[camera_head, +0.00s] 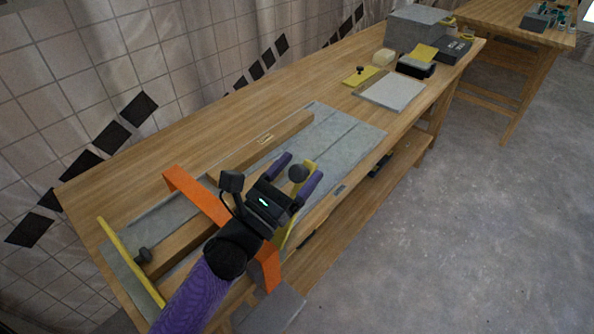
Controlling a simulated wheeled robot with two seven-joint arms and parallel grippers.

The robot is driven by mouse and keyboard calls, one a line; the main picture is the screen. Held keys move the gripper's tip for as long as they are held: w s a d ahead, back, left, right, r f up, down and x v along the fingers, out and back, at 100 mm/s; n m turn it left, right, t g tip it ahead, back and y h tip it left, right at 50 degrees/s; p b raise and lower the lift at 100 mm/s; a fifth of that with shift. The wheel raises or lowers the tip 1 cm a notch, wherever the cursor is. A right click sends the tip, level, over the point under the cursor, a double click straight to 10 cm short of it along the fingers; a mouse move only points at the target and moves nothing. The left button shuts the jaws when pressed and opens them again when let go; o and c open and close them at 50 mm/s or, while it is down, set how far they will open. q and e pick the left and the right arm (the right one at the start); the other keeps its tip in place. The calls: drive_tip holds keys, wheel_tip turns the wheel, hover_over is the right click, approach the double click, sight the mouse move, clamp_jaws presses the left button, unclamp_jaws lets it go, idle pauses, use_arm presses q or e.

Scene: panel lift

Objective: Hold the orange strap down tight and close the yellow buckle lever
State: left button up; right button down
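The orange strap (195,192) runs across the wooden pieces on the workbench. Its middle is hidden behind my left arm, and its near end (267,268) comes down at the bench's front edge. My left gripper (293,177) is above the front of the bench, to the right of the strap, with its two purple fingers apart. A dark round knob (298,173) and a yellow piece (308,167), perhaps the buckle lever, show between and beside the fingers; I cannot tell whether they touch. More yellow (286,238) shows below the gripper. My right gripper is not in view.
The workbench (260,100) carries a grey plate (350,132) with wooden bars (265,140). A pale panel (392,92), boxes and a grey case (412,30) stand at the far end.

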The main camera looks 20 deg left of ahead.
use_arm(q)
drive_tip(key=v, duration=0.7)
drive_tip(key=shift+s, duration=0.25)
drive_tip(key=shift+f, duration=0.15)
